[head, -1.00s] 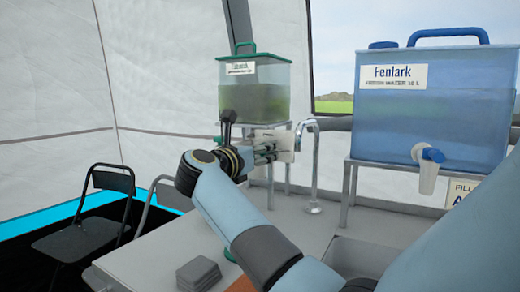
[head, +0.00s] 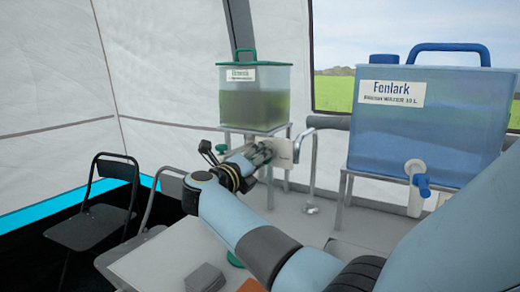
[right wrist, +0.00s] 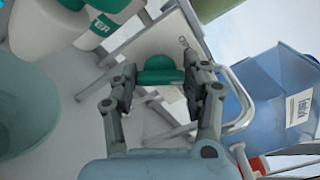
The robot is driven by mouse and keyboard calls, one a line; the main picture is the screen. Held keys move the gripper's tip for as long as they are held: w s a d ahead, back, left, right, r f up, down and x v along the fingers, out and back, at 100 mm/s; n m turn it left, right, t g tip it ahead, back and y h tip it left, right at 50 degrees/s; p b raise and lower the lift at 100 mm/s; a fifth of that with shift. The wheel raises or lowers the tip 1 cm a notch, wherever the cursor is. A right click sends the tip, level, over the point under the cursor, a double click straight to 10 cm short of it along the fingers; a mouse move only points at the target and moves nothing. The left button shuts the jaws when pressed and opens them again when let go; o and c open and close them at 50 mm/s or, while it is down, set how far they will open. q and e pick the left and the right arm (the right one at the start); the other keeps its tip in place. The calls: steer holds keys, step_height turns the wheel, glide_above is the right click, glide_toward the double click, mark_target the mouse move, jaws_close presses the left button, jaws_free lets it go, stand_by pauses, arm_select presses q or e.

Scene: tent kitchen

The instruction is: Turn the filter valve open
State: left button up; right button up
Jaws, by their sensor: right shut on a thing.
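My right gripper (head: 264,153) is in front of the white filter panel (head: 284,152), below the green tank. In the right wrist view its two fingers (right wrist: 160,90) are shut on a green bar-shaped handle (right wrist: 160,76), which I take to be the filter valve's. The handle lies across between the fingertips, with a rounder green part just behind it. In the head view the gripper hides most of the valve, so I cannot tell how far it is turned. My left gripper is not in view.
A green-lidded tank (head: 255,100) of murky water stands on a rack at the back. A blue Fenlark tank (head: 432,125) with a tap (head: 415,188) stands at right. A metal faucet (head: 311,170) rises close to the gripper. Black folding chairs (head: 92,215) stand at left.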

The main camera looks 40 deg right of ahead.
steer(key=shift+n+p, duration=2.5)
steer(key=shift+n, duration=0.7)
steer(key=shift+f, duration=0.1)
steer(key=o, duration=1.2)
steer(key=shift+a, duration=0.1)
steer(key=shift+c, duration=0.2)
steer(key=v, duration=0.7)
steer(key=shift+a, duration=0.25)
